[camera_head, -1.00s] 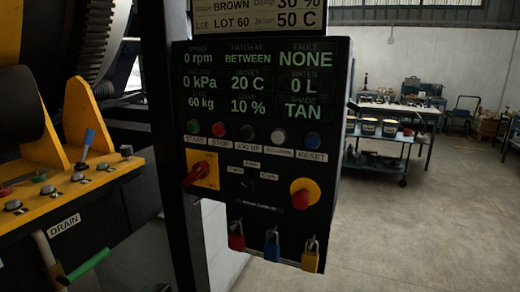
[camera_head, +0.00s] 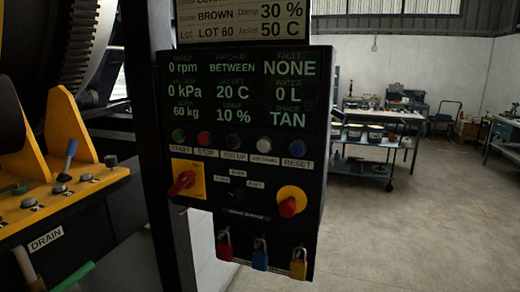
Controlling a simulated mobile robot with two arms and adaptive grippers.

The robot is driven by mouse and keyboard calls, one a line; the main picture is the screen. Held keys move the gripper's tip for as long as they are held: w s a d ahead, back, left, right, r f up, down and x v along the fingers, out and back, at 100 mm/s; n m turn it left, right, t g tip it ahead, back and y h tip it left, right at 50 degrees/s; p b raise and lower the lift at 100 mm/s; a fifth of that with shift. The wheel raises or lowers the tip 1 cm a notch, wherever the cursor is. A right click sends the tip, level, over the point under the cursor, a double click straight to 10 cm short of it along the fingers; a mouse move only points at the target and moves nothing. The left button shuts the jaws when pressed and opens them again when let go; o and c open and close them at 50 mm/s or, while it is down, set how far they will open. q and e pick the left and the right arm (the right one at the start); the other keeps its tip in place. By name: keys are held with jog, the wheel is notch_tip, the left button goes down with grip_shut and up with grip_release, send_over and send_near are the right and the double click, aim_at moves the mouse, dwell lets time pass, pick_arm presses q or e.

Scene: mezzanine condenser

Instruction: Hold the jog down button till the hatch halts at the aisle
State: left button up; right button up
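The black control panel (camera_head: 262,180) faces me in the middle of the head view. Its button row holds a green START button (camera_head: 178,135), a red STOP button (camera_head: 204,138), a black JOG UP button (camera_head: 233,142), a pale button (camera_head: 265,145) and a blue RESET button (camera_head: 297,149). The label under the pale button is too blurred to read surely; it sits right of JOG UP. The display (camera_head: 253,67) reads hatch at BETWEEN, 0 rpm and fault NONE. The hatch itself cannot be made out. Neither gripper is in view.
A red switch on a yellow plate (camera_head: 187,180) and a red-and-yellow knob (camera_head: 290,202) sit below the buttons. Several padlocks (camera_head: 260,255) hang underneath. A yellow machine console (camera_head: 75,200) stands left. A cart (camera_head: 366,165) stands behind right; the floor (camera_head: 430,235) there is open.

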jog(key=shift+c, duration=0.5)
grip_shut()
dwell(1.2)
